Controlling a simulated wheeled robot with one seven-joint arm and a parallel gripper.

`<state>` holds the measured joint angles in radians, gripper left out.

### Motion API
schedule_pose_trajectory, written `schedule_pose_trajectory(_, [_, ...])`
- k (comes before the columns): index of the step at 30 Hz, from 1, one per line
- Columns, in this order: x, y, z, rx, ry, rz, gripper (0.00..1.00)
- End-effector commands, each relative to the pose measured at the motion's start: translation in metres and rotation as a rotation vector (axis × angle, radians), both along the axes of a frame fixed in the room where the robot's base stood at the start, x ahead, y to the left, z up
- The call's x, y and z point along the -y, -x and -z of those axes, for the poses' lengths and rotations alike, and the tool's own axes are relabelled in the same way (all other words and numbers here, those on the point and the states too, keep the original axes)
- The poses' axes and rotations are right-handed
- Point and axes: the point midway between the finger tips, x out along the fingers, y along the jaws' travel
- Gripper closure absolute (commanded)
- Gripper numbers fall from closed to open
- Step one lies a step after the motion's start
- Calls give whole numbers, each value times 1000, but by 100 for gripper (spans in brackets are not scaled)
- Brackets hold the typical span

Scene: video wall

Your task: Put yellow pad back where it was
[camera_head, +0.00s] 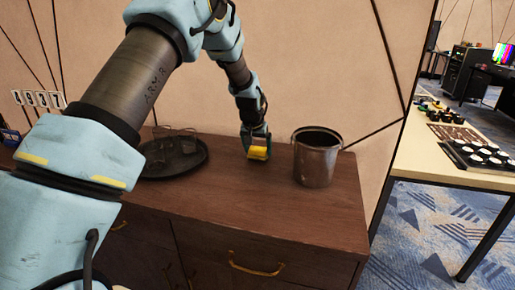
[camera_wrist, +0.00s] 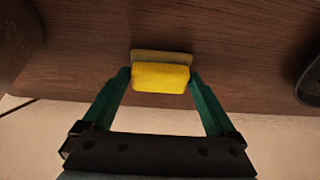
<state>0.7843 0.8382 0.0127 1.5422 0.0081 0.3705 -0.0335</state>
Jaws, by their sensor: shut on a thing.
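The yellow pad (camera_head: 258,153) is at the top of the brown wooden cabinet (camera_head: 230,200), between the round tray and the metal bucket. My gripper (camera_head: 257,143) points down and is shut on the pad. In the wrist view, the yellow pad (camera_wrist: 161,78) sits between the two green fingertips (camera_wrist: 160,76), which touch its left and right sides. A duller yellow-brown strip shows along the pad's far edge. I cannot tell whether the pad touches the cabinet top or hangs just above it.
A dark round tray (camera_head: 195,166) with glasses (camera_head: 160,150) stands to the left. A metal bucket (camera_head: 316,160) stands close on the right. The wall is right behind. The cabinet top in front of the pad is clear.

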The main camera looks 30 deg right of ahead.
Motion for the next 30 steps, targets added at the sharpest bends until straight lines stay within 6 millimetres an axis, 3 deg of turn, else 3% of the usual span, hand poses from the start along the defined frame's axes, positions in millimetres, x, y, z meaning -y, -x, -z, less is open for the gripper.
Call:
schedule_pose_trajectory(12, [0, 0, 10, 0, 0, 0, 68])
schedule_pose_trajectory(13, [0, 0, 9, 1, 1, 0, 6])
schedule_pose_trajectory(14, [0, 0, 9, 1, 1, 0, 2])
schedule_pose_trajectory(25, [0, 0, 3, 1, 1, 0, 0])
schedule_pose_trajectory(30, [-6, 7, -19, 4, 3, 0, 0])
